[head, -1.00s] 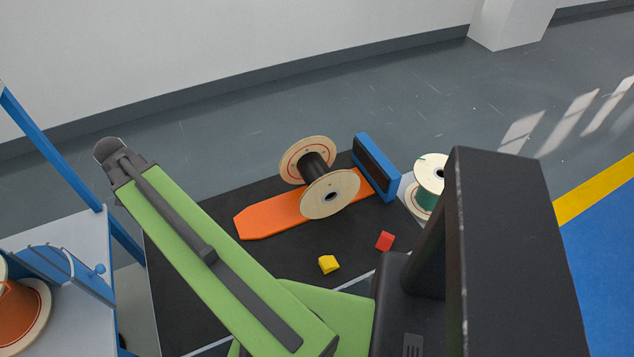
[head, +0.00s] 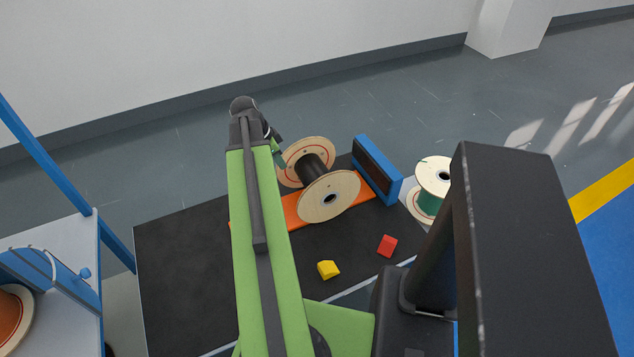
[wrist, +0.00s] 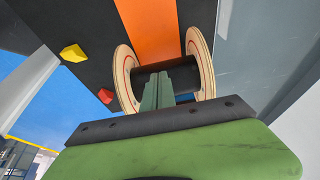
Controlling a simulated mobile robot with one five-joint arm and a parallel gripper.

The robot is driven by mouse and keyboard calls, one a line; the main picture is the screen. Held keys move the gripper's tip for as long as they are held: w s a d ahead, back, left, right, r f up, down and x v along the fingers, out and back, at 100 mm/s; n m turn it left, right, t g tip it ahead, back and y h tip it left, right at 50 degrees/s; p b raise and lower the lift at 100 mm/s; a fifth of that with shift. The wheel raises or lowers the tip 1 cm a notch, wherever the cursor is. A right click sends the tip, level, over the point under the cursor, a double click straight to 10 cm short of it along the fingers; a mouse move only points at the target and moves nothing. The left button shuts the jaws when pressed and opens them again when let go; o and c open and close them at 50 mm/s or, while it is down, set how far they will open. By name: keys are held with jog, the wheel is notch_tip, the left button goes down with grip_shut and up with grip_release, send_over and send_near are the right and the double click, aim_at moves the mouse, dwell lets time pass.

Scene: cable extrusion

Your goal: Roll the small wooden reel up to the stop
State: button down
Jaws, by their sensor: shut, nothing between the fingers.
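The small wooden reel (head: 329,197) has pale round flanges and a black core. It stands on its flanges on the orange strip (head: 292,212), and also shows in the wrist view (wrist: 201,66). The stop (head: 377,169), a blue block with a black face, stands at the strip's right end. The reel is close to it; I cannot tell whether they touch. My gripper (head: 277,139) is at the reel's left side, away from the stop. In the wrist view its green fingers (wrist: 158,86) are shut and empty, overlapping the black core; contact is unclear. The stop is not visible there.
A yellow block (head: 328,270) and a red block (head: 387,245) lie on the black mat (head: 180,270) in front of the strip. Another reel with green winding (head: 431,190) stands right of the stop. A blue-framed table (head: 60,240) is at the left.

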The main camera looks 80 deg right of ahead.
jog(key=b+x, duration=1)
jog(key=x, duration=0.1)
jog(key=shift+f, duration=0.2)
